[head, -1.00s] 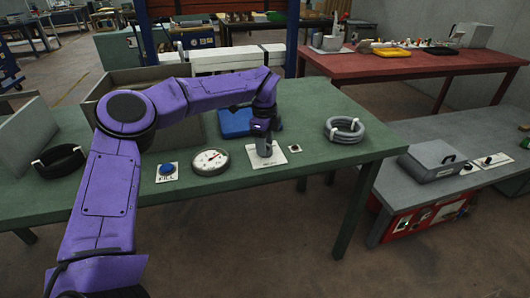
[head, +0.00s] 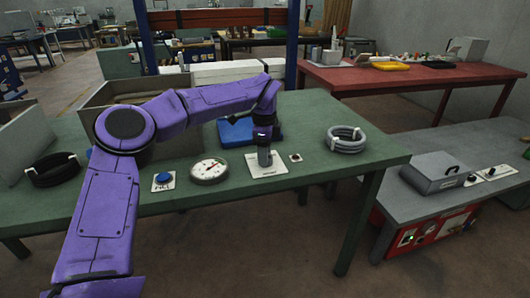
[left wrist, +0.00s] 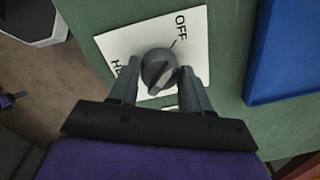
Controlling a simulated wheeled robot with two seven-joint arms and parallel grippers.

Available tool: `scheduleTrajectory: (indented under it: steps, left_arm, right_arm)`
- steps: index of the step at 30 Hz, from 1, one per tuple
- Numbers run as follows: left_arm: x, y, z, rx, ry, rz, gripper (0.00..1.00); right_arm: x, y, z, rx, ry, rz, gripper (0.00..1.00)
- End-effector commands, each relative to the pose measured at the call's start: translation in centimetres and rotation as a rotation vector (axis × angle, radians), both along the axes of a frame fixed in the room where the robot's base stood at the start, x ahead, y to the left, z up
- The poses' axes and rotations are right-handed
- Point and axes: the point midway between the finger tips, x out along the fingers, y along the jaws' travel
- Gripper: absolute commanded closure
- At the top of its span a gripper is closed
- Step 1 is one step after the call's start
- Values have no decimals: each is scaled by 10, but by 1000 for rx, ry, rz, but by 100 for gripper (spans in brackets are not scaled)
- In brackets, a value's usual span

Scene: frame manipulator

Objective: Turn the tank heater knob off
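The heater knob (left wrist: 159,70) is a dark grey round knob on a white plate (left wrist: 112,47) in the left wrist view. "OFF" is printed beyond it at the upper right, with a dark tick mark near it. Another label at the lower left is partly hidden by a finger. The knob's raised grip runs slanted, with a light mark at its lower end. My left gripper (left wrist: 160,82) has one finger on each side of the knob, with narrow gaps showing. In the head view my left gripper (head: 264,157) points down over the white plate (head: 281,168), hiding the knob.
On the green table (head: 310,190) are a gauge (head: 210,170), a blue kill button (head: 163,178), a blue tray (head: 236,132), a small plate with a dark part (head: 295,158) and a grey hose coil (head: 346,139). A grey box (head: 433,172) stands on the right bench.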

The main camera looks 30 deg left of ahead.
Motion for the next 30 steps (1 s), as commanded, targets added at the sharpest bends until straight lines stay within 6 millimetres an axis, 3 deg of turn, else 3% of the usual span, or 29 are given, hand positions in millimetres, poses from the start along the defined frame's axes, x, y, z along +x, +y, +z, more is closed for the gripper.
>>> scheduleTrajectory:
  steps: [1, 2, 12, 24, 30]
  left_arm:
    - [-2, 0, -4, 0, 10, 2, 37]
    - [-1, 1, -4, 0, 9, 2, 28]
    - [0, -1, 3, 0, 2, -2, 28]
    - [-4, 0, 88, 0, 2, 2, 28]
    - [-5, 0, 103, 0, 4, 2, 28]
  right_arm:
    - [0, 0, -1, 0, 0, 0, 57]
    - [0, 0, -1, 0, 0, 0, 57]
    - [0, 0, 0, 0, 0, 0, 57]
    - [0, 0, 5, 0, 0, 0, 57]
    - [0, 0, 6, 0, 0, 0, 57]
